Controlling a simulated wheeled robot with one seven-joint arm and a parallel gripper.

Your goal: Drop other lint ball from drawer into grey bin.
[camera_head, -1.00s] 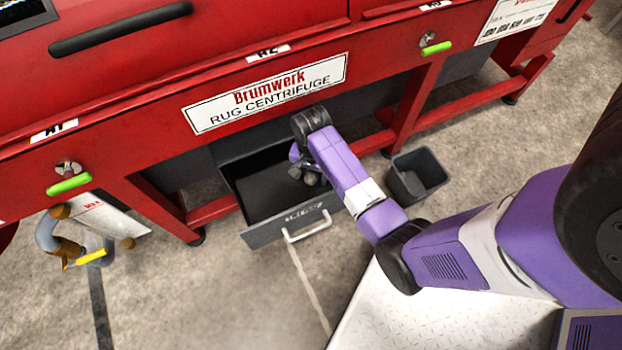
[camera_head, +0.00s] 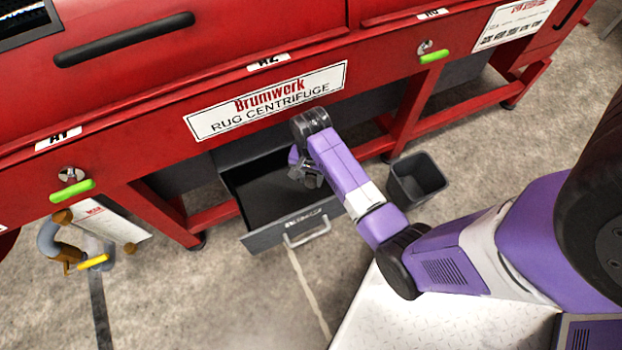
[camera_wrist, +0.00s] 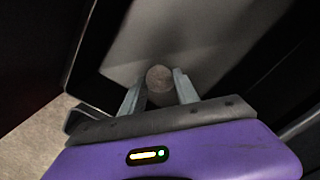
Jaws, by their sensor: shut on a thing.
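The lint ball (camera_wrist: 159,79) is small, round and grey-brown. In the wrist view it sits between the two fingers of my gripper (camera_wrist: 159,88), which is shut on it. In the head view my gripper (camera_head: 306,175) is over the open grey drawer (camera_head: 290,233), inside its outline; the ball cannot be made out there. The grey bin (camera_head: 418,180) stands on the floor right of the drawer, beside my arm. The bin's inside looks dark, and I cannot tell whether anything lies in it.
The red rug centrifuge (camera_head: 200,60) rises behind the drawer, with red frame legs (camera_head: 413,105) near the bin. The drawer handle (camera_head: 307,233) sticks out in front. A hose-like item (camera_head: 70,245) and a white sign (camera_head: 110,222) are at left. Concrete floor is clear in front.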

